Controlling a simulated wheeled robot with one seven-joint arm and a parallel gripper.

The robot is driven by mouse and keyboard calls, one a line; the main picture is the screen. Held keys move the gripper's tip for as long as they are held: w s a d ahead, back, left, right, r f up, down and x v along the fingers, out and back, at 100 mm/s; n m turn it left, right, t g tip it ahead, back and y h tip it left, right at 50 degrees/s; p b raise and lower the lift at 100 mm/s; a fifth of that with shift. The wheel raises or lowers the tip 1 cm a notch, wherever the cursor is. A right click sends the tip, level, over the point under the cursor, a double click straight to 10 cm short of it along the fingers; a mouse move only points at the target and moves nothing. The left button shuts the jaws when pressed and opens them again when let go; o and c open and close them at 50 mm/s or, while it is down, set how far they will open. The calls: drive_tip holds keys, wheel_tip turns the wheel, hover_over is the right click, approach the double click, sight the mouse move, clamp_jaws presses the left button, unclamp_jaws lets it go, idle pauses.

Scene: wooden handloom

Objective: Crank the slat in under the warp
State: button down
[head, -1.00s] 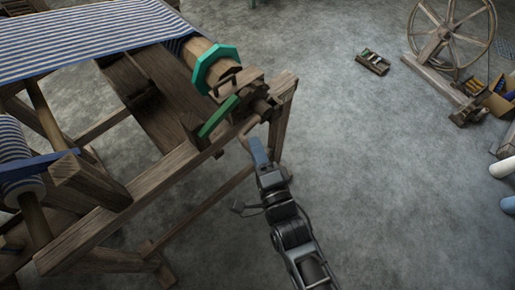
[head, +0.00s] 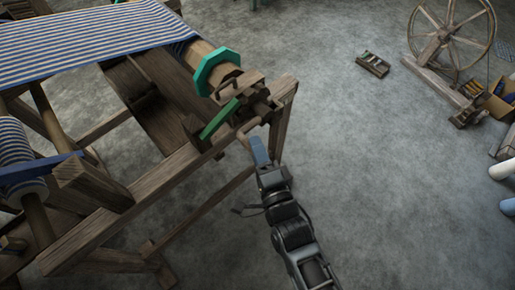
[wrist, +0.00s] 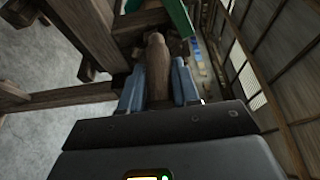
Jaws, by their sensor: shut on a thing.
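The striped blue-and-white warp (head: 95,40) stretches across the loom to a wooden beam (head: 196,50) with a teal octagonal flange (head: 217,70). A wooden crank handle (head: 245,134) sticks out at the loom's near right corner, below a green lever (head: 219,119). My gripper (head: 260,150) is at that handle. In the wrist view the blue finger pads of my gripper (wrist: 158,82) lie on both sides of the wooden handle (wrist: 156,58), shut on it. I cannot make out a separate slat in either view.
The loom's wooden frame (head: 120,205) fills the left, with a second striped roll (head: 18,150) at the far left. Open floor (head: 370,180) lies right of my arm. A small crate (head: 373,64), a spinning wheel (head: 437,40) and a box (head: 498,103) stand at the upper right.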

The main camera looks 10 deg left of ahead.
drive_tip(key=shift+a+r, duration=0.25)
drive_tip(key=shift+r, duration=0.05)
drive_tip(key=c, duration=0.9)
unclamp_jaws()
drive_tip(key=shift+f, duration=0.1)
drive_tip(key=shift+d, duration=0.1)
drive_tip(key=shift+s+f, duration=0.1)
drive_tip(key=shift+s+d, duration=0.2)
drive_tip(key=shift+s, duration=0.05)
drive_tip(key=b+v, duration=0.1)
drive_tip(key=v, duration=0.6)
